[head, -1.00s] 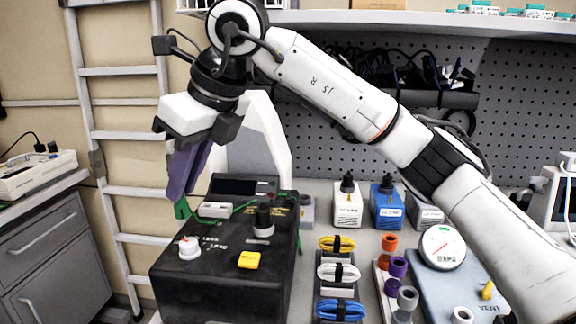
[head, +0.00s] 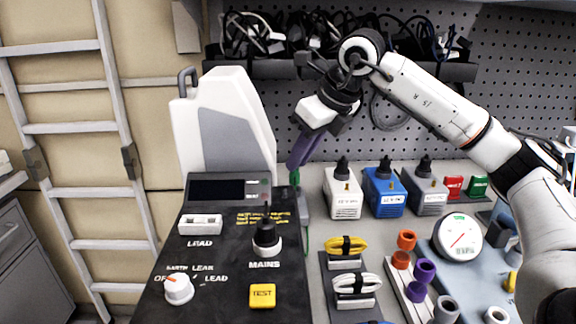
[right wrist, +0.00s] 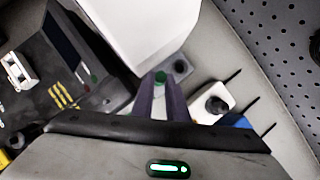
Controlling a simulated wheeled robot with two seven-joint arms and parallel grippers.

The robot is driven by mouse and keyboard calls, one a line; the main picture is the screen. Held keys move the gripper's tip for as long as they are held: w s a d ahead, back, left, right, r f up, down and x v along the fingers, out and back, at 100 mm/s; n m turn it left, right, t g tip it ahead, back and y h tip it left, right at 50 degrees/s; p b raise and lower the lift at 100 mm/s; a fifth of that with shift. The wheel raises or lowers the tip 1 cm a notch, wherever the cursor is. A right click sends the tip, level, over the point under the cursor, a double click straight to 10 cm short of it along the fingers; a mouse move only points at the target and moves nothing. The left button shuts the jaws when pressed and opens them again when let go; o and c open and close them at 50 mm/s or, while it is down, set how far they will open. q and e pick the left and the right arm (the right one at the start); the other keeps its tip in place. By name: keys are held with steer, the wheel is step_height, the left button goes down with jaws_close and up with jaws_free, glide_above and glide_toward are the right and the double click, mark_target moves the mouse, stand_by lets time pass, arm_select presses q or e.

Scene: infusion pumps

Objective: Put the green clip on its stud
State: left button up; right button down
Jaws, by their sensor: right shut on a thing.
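My right gripper (head: 297,164) has purple fingers pointing down behind the right rear corner of the black tester. It is shut on the green clip (head: 294,179), which shows as a small green piece below the fingertips. In the right wrist view the green clip (right wrist: 160,77) sits between the fingertips. A grey block with a dark round stud (right wrist: 180,66) is just beyond and right of the clip; they look apart, but the height gap cannot be told. In the head view this block (head: 303,206) is partly hidden. A green lead (head: 306,240) hangs beside the tester. My left gripper is out of view.
The black tester (head: 220,270) with knobs and a yellow button stands left. A tall white casing (head: 225,125) rises behind it. White (head: 343,195), blue (head: 384,195) and grey blocks stand right of the clip. Coiled leads (head: 347,245) and a gauge (head: 457,238) are nearer.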

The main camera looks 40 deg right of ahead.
step_height(320, 180, down, 5)
steer(key=b, duration=0.4)
steer(key=shift+d+f+b, duration=0.15)
steer(key=shift+b, duration=0.2)
steer(key=shift+r, duration=0.25)
steer(key=shift+p, duration=0.3)
steer(key=shift+f, duration=0.15)
steer(key=shift+f, duration=0.1)
steer(key=shift+f+b, duration=0.3)
steer(key=shift+f, duration=0.15)
stand_by(0.4)
